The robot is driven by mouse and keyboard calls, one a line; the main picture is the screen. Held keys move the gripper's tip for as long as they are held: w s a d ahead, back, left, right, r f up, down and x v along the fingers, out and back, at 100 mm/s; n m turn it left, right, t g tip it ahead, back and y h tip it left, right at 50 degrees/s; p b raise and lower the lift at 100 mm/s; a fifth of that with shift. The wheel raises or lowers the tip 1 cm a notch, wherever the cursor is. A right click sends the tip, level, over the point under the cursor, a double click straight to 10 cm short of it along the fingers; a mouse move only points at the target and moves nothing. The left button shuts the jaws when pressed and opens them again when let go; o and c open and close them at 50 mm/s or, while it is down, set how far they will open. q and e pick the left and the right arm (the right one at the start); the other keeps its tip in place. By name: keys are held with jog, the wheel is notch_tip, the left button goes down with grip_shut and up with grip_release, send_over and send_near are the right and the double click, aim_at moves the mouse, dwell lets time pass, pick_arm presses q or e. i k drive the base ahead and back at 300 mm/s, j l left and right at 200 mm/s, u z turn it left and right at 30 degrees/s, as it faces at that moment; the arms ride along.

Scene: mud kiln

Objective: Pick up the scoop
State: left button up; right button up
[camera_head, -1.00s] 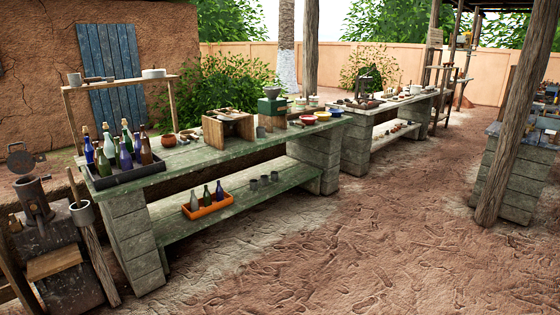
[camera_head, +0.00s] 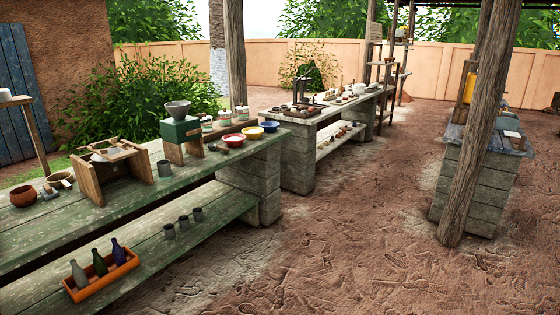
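I cannot make out a scoop for certain in the head view. Several small items (camera_head: 345,97) lie on the far bench (camera_head: 299,155), too small to tell apart. On the near green bench (camera_head: 195,180), a thin dark tool (camera_head: 49,192) lies between a round brown pot (camera_head: 23,196) and a shallow bowl (camera_head: 60,180); its kind is unclear. Neither of my grippers is in view.
The near bench also holds a wooden stand (camera_head: 115,172), a green grinder with a funnel (camera_head: 180,128) and coloured bowls (camera_head: 252,133). A wooden post (camera_head: 466,150) stands before a block counter (camera_head: 499,170). Open dirt floor (camera_head: 340,240) lies between.

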aim_at(218, 149)
jog(key=i+u, duration=0.2)
jog(key=i, duration=0.35)
jog(key=i+l+u, duration=0.15)
jog(key=i, duration=0.35)
jog(key=i+l+u, duration=0.2)
jog(key=i, duration=0.3)
jog(key=i+l+u, duration=0.15)
jog(key=i+l, duration=0.2)
jog(key=i, duration=0.15)
